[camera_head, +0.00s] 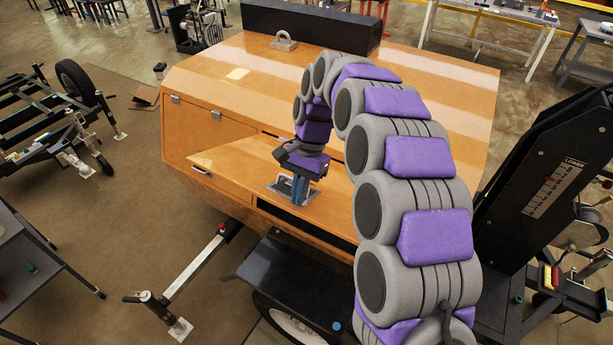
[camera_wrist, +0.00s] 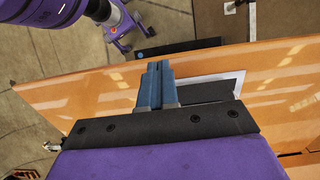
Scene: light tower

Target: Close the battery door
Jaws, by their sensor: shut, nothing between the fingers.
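The battery door (camera_head: 237,158) is a wide orange panel on the front of the orange light tower housing. It stands swung out from the housing, with dark gaps along its edges; its exact angle is hard to tell. A latch plate with a pale rim and dark middle (camera_head: 277,184) sits on the door. My gripper (camera_head: 299,199) is over the door at this plate, its blue fingers together and empty. In the wrist view the fingers (camera_wrist: 156,70) are in front of the orange door (camera_wrist: 75,92), beside the latch plate (camera_wrist: 212,88). Whether they touch the door is unclear.
The housing top (camera_head: 400,90) carries a metal lifting eye (camera_head: 284,41). A black fender (camera_head: 290,275) and an outrigger leg (camera_head: 195,265) are below the door. A tall black panel (camera_head: 535,200) stands at right. The floor left of the outrigger is mostly clear.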

